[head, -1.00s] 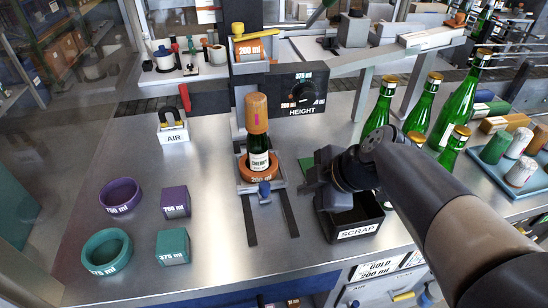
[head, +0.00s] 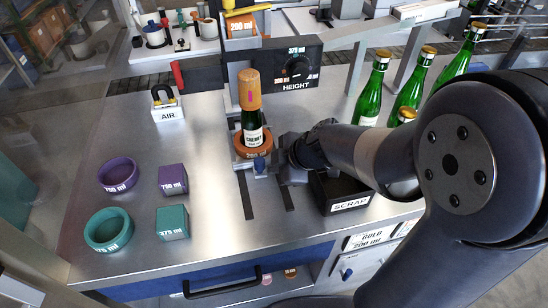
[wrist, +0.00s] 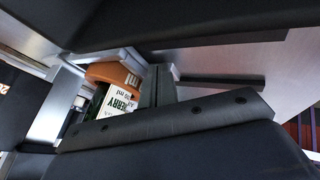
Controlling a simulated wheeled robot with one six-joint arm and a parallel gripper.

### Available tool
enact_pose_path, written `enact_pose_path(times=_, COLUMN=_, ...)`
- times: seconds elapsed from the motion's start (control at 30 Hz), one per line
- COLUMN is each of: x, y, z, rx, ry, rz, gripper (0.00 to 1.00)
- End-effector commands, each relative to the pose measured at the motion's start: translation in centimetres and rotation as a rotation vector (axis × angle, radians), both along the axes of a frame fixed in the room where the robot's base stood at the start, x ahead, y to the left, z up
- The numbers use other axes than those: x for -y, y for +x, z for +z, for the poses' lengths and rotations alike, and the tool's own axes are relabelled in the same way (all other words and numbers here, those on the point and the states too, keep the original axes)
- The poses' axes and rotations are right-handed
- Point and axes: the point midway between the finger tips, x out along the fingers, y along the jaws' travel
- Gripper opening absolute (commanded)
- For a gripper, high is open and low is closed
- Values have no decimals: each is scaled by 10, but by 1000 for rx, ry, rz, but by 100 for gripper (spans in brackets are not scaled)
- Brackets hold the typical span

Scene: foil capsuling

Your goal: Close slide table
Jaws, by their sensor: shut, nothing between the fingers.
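The slide table (head: 236,163) is a small metal carriage at the back end of two dark rails (head: 246,196). It has a blue knob (head: 260,165) at its front. An orange ring (head: 243,151) on it holds an upright green bottle with a white label (head: 252,136) and a tan cap (head: 249,88). My gripper (head: 281,164) is shut and empty, just right of the carriage and knob. Contact cannot be told. The wrist view shows the orange ring (wrist: 113,74) and label (wrist: 117,103) close by, partly hidden by my dark gripper parts.
A black scrap bin (head: 338,190) stands right of my gripper. Behind the bottle is the column with the height dial (head: 297,67). Purple and teal rings and blocks lie at left. Green bottles (head: 373,88) stand at right. The bench in front of the rails is clear.

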Motion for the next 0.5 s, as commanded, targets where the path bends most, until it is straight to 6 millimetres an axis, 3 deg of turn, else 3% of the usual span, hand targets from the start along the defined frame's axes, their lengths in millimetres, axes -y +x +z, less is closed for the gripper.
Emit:
enact_pose_path(times=0.2, x=-4, y=14, z=1, rx=0, ry=0, rz=0, gripper=0)
enact_pose_path(times=0.5, x=-4, y=17, z=0, rx=0, ry=0, rz=1, gripper=0)
